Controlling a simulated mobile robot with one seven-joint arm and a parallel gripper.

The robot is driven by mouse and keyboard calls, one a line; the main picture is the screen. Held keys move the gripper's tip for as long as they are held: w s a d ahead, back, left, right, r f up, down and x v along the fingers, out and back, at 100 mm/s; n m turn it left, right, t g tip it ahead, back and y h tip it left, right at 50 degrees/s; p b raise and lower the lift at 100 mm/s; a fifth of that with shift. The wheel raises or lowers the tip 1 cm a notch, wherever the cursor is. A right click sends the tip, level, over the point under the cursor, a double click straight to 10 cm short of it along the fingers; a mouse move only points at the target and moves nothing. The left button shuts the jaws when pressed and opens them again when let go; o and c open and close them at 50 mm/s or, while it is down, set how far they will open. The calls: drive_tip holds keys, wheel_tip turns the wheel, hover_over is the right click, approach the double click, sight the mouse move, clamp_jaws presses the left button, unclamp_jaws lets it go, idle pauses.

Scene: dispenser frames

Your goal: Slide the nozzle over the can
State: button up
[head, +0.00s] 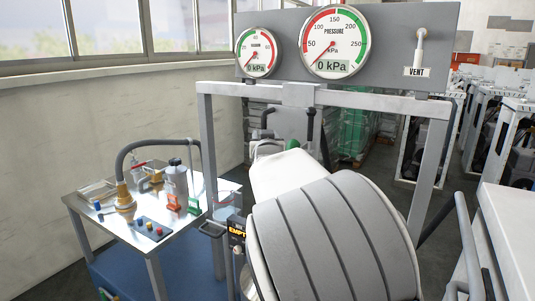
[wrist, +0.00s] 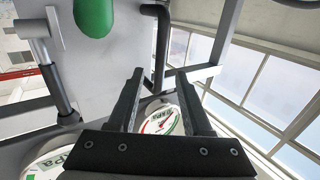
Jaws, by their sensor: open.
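A silvery can-like cylinder with a dark top (head: 176,183) stands upright on the metal-topped bench at the left in the head view. A brass-coloured fitting (head: 125,197), probably the nozzle, is at the end of a thick dark hose to the left of the cylinder. The two are apart. In the wrist view my gripper (wrist: 160,75) is open, with nothing between its two dark fingers. Neither the cylinder nor the brass fitting shows in that view.
A grey frame (head: 205,150) carries a panel with two round gauges (head: 333,41), both reading 0 kPa, and a vent lever (head: 420,45). The gauges also show in the wrist view (wrist: 165,122).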

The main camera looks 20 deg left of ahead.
drive_tip(key=v, duration=1.2)
drive_tip(key=shift+b, duration=0.35)
drive_tip(key=shift+w, duration=0.1)
drive_tip(key=s+d+f+m+g+h, duration=0.1)
drive_tip(key=d+f+g, duration=0.1)
drive_tip(key=d, duration=0.7)
drive_tip(key=s+d+f+m+g+h, duration=0.1)
drive_tip(key=s+d+f+g, duration=0.1)
drive_tip(key=d, duration=0.8)
drive_tip(key=s+d+f+m+g+h, duration=0.1)
drive_tip(key=s+d+f+g+h, duration=0.2)
drive_tip(key=s+d, duration=0.7)
drive_tip(key=s+d+f+m+g+h+p, duration=0.1)
drive_tip(key=s+d+f, duration=0.4)
drive_tip(key=s+d, duration=0.5)
drive_tip(key=s+m+g+h, duration=0.1)
drive_tip(key=s+g, duration=0.1)
drive_tip(key=s, duration=0.3)
drive_tip(key=shift+g+h, duration=0.3)
drive_tip(key=shift+h, duration=0.1)
